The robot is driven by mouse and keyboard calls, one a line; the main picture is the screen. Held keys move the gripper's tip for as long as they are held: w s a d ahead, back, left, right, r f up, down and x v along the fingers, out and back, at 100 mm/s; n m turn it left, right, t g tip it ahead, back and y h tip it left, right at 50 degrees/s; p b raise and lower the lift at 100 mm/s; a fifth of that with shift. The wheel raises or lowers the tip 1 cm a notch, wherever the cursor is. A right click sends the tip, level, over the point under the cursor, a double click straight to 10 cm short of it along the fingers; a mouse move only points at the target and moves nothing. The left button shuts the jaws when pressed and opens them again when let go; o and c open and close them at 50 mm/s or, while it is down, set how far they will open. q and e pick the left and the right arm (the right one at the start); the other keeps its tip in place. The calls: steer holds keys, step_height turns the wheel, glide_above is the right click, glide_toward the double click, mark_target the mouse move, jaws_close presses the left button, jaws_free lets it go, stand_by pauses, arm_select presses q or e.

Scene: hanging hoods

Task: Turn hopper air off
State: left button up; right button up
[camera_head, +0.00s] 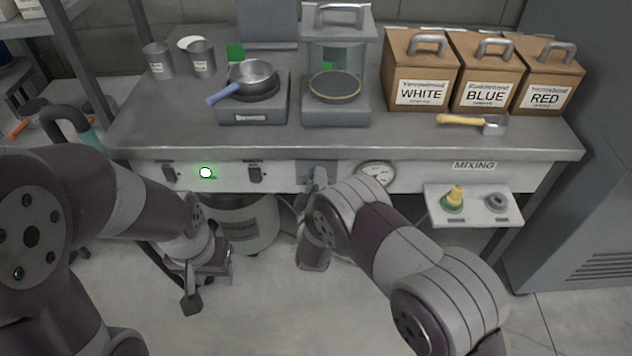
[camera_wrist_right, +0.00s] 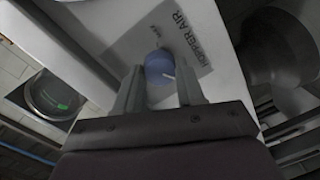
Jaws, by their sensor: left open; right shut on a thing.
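The blue hopper air knob (camera_wrist_right: 158,64) sits on a pale panel in the right wrist view, beside the printed label HOPPER AIR (camera_wrist_right: 188,40). A light pointer mark shows on the knob. The two fingers of my right gripper (camera_wrist_right: 160,88) are shut on the knob, one on each side. In the head view my right gripper (camera_head: 314,190) is at the front panel (camera_head: 335,172) of the bench, left of the gauge, and mostly hides the knob. My left gripper (camera_head: 208,285) is open and empty, low in front of the bench.
A lit green lamp (camera_head: 205,172) sits between two dark switches (camera_head: 169,173) on the front panel. A round gauge (camera_head: 377,173) is right of my right gripper. A small shelf (camera_head: 473,213) juts out at the right.

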steer(key=o, duration=1)
steer(key=shift+o, duration=0.2)
steer(key=s+p, duration=0.2)
steer(key=s, duration=1)
steer(key=shift+s+r, duration=0.35)
steer(key=shift+r, duration=0.1)
steer(key=shift+a, duration=0.1)
